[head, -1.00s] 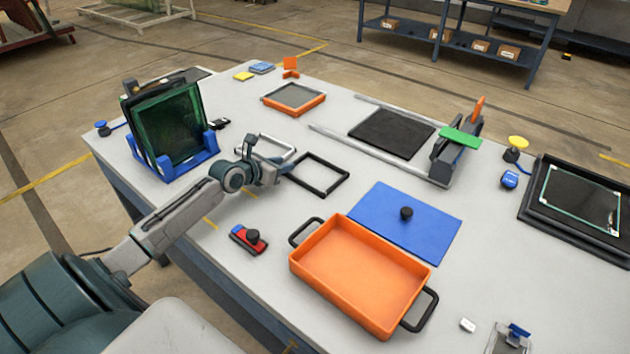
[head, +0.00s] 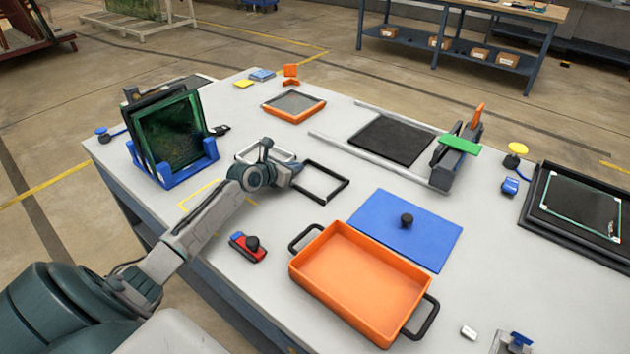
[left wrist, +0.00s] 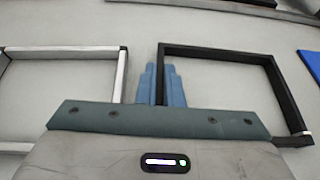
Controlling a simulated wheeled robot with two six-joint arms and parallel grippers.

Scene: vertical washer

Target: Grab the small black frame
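The small black frame (head: 335,192) lies on the white table, right of a light grey frame with dark corners (head: 246,152). In the left wrist view the black frame (left wrist: 217,50) shows its far, left and right bars; a pale patch marks its lower right corner. My left gripper (head: 293,172) is at the frame's left bar. In the left wrist view its blue fingers (left wrist: 161,82) stand close together on either side of that bar, apparently shut on it. The near end of the bar is hidden behind the gripper body. My right gripper is not in view.
An orange tray (head: 335,283) with black handles and a blue lid (head: 430,237) lie near the front. A blue rack (head: 203,159) holds dark panels at left. A red and blue tool (head: 247,247) lies near the arm. Rails with a black plate (head: 390,140) are behind.

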